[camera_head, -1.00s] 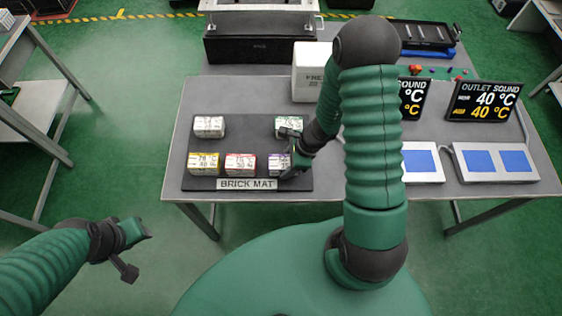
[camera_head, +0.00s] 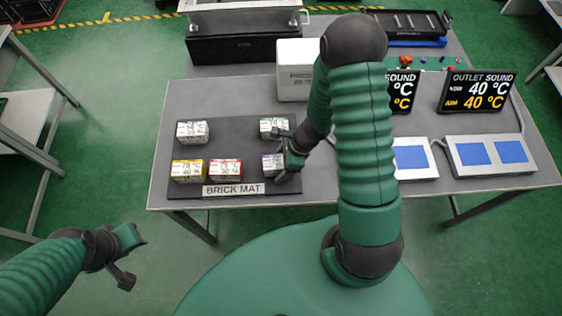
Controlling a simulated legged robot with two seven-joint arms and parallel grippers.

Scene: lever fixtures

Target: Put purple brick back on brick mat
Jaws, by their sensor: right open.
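The purple brick (camera_head: 271,163) is at the front right of the dark brick mat (camera_head: 230,133), partly hidden by my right gripper. It appears to rest on the mat. My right gripper (camera_head: 284,166) is open, close against the brick's right side. I cannot tell whether they touch. On the mat are also a white brick (camera_head: 192,132), a green-edged brick (camera_head: 272,126), a yellow brick (camera_head: 189,170) and a red brick (camera_head: 226,169). My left gripper (camera_head: 137,256) hangs over the floor at the lower left, away from the table; its jaw state is unclear.
A white box (camera_head: 295,70) stands behind the mat. Two displays (camera_head: 478,92) and panels with blue squares (camera_head: 490,154) are on the right of the table. A dark bin (camera_head: 246,46) is at the back. The mat's middle is free.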

